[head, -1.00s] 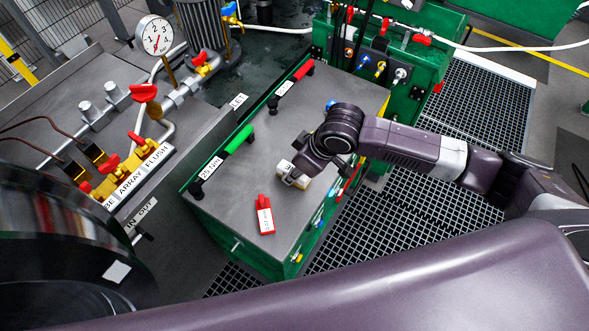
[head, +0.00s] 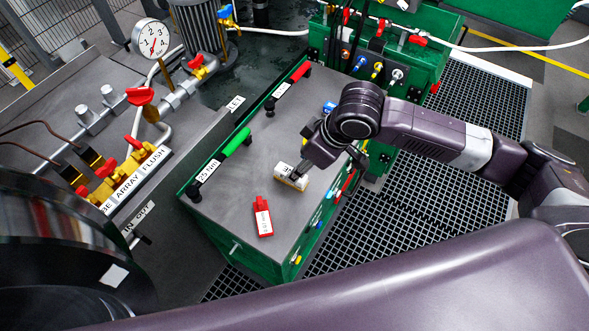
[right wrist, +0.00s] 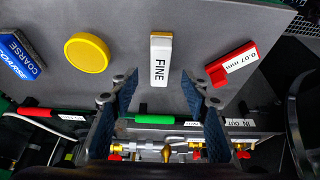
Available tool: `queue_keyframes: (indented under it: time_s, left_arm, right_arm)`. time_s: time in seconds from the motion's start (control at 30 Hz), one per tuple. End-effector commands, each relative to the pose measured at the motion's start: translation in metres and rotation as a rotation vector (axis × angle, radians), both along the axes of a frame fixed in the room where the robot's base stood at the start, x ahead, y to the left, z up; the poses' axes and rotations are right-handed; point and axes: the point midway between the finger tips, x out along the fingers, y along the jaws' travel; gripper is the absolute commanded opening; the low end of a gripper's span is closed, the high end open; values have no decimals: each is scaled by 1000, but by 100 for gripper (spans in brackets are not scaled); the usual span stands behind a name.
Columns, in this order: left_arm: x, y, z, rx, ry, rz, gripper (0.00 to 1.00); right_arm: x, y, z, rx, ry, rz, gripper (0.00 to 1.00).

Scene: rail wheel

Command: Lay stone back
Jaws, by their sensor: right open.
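The fine stone (head: 290,177), a white and yellow block, lies on the grey top of the green cabinet (head: 240,190). In the right wrist view the stone (right wrist: 160,58), lettered FINE, lies just beyond my fingertips, in line with the gap between them. My right gripper (right wrist: 158,88) is open and empty. In the head view the right gripper (head: 304,166) is close beside the stone, and its fingers are partly hidden. A blue stone (right wrist: 20,54) lettered COARSE lies at the left in the wrist view. My left gripper is not in view.
A red feeler gauge labelled 0.07 mm (right wrist: 231,64) and a yellow round disc (right wrist: 87,52) lie on the top. Green-handled (head: 222,158) and red-handled (head: 288,85) tools lie along its left side. Pipes with a pressure gauge (head: 152,38) stand at left.

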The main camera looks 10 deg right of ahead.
Motion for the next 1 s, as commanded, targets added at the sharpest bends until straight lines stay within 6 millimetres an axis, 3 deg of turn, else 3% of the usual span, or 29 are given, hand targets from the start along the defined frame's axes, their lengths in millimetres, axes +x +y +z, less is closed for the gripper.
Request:
queue_keyframes:
  time_s: [0.1,0.3,1.0]
  left_arm:
    - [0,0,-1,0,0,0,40]
    - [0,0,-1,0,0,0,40]
    - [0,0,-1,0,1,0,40]
  right_arm:
    - [-6,-7,23,-1,-4,1,42]
    - [-12,-13,45,0,-3,-1,42]
    - [-16,-11,47,5,-1,4,42]
